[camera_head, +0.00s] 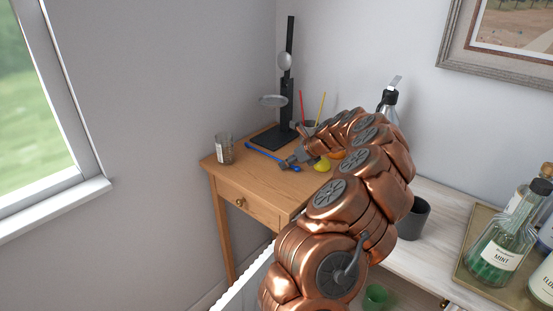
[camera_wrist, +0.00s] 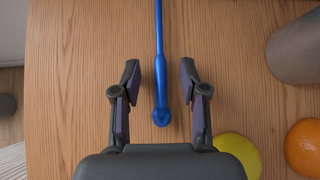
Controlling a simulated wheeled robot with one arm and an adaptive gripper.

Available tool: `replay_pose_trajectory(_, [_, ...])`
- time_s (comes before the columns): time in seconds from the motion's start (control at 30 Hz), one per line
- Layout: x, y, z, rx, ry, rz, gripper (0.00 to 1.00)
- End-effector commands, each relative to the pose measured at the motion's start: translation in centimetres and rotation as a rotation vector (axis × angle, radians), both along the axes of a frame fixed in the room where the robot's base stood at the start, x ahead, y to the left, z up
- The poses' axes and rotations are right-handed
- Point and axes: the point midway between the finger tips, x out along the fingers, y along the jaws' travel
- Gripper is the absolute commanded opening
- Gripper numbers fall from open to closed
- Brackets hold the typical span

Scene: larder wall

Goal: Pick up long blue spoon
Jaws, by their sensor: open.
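The long blue spoon (camera_head: 262,153) lies on the small wooden table (camera_head: 256,183), in front of a black stand. In the wrist view, the spoon (camera_wrist: 160,60) runs from the top edge down to a rounded blue end. That end sits between the two fingers of my gripper (camera_wrist: 160,95), with a gap on both sides. My gripper also shows over the table in the head view (camera_head: 290,162); it is open and empty. The spoon's far end lies outside the wrist view.
A yellow fruit (camera_wrist: 238,152) and an orange (camera_wrist: 303,148) lie right of the gripper. A grey cylindrical object (camera_wrist: 295,50) stands at the upper right. A labelled glass (camera_head: 224,149) stands at the table's left, and the black stand (camera_head: 289,100) behind.

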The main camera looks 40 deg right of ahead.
Motion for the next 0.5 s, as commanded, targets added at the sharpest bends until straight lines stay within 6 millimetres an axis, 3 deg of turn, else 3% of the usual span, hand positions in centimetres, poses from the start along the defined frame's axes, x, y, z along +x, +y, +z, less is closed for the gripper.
replay_pose_trajectory(0.27, [0.18,0.01,-0.13,-0.001,-0.001,0.0,0.43])
replay_pose_trajectory(0.5, [0.17,-0.01,-0.1,-0.001,-0.001,0.0,0.18])
